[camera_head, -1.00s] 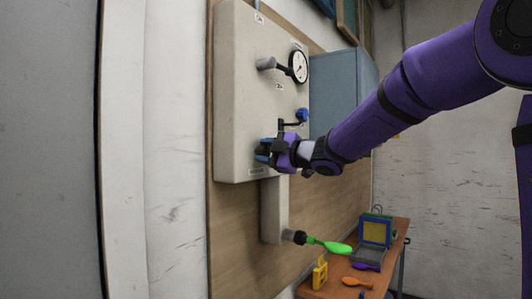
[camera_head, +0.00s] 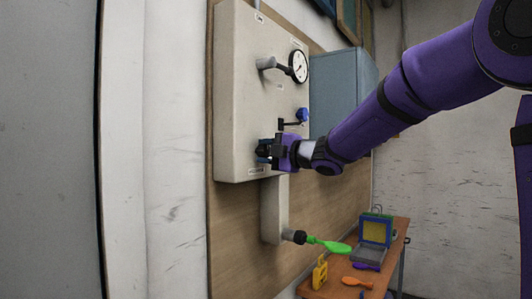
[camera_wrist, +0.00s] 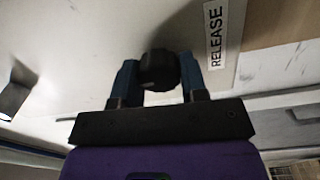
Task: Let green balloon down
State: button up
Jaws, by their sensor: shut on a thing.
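The green balloon (camera_head: 335,247) hangs limp and flat from a dark nozzle (camera_head: 295,237) below the pale wall panel (camera_head: 245,100). In the wrist view, my gripper (camera_wrist: 160,78) is shut on a black round knob (camera_wrist: 158,70), with one blue finger on each side of it. A label reading RELEASE (camera_wrist: 214,38) is beside the knob on the panel. In the head view, my gripper (camera_head: 268,151) is at the lower right part of the panel, above the balloon, and mostly hides the knob.
A gauge (camera_head: 298,66) and a blue valve handle (camera_head: 302,115) are on the panel above my gripper. A wooden table (camera_head: 335,275) below holds a yellow padlock-shaped item (camera_head: 320,273), an open case (camera_head: 373,240), an orange balloon (camera_head: 357,282) and a purple one (camera_head: 367,266).

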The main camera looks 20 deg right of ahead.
jog(key=o, duration=0.9)
jog(key=v, duration=1.1)
jog(key=shift+f, duration=0.1)
